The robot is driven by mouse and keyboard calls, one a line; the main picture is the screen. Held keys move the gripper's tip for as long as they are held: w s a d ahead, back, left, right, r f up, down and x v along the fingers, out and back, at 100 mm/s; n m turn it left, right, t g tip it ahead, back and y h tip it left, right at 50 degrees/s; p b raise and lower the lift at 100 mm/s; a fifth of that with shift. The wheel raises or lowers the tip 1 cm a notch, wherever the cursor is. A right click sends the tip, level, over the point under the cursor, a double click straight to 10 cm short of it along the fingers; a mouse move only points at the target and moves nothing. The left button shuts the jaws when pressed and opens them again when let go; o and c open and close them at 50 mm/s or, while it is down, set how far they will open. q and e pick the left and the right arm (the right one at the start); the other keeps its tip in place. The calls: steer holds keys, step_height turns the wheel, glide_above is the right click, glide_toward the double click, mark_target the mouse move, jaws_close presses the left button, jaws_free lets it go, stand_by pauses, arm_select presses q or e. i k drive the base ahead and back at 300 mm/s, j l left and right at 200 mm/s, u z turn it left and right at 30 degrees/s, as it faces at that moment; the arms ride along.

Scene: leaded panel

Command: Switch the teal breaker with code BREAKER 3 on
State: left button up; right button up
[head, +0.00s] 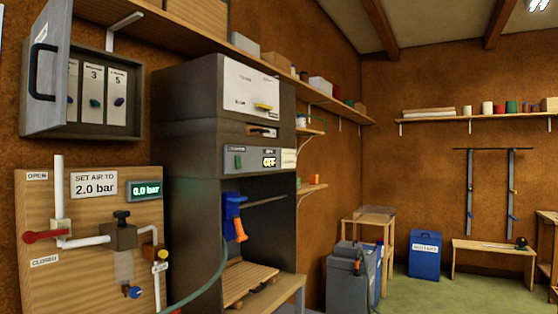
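The grey breaker box (88,125) hangs on the wall at the upper left of the head view. Its door (48,75) stands open to the left and hides part of the inside. A white plate marked 3 (94,76) sits in the middle, with a small dark blue-teal toggle (95,101) low on it. To its right is a plate marked 5 (119,80) with a bluish toggle (119,102). Left of it a plate (73,85) is partly covered by the door. The toggles are too small to tell on from off. Neither gripper is in view.
Below the box is a wooden board (90,275) with pipes, a red lever (45,237) and a 0.0 bar display (145,190). A tall grey cabinet (190,130) stands right of the box. A shelf (270,60) runs above. Green floor shows at the right.

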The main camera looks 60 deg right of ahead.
mark_target(94, 102)
steer(key=k+l, duration=0.35)
steer(key=l, duration=0.3)
steer(key=k+l+z, duration=0.2)
steer(key=l, duration=0.15)
steer(key=k+l+z, duration=0.15)
steer(key=l, duration=0.25)
steer(key=z, duration=1.2)
steer(key=i+j+u, duration=0.3)
steer(key=j+u, duration=0.2)
steer(key=i+j+u, duration=0.35)
steer(key=u, duration=0.15)
steer(key=j, duration=0.1)
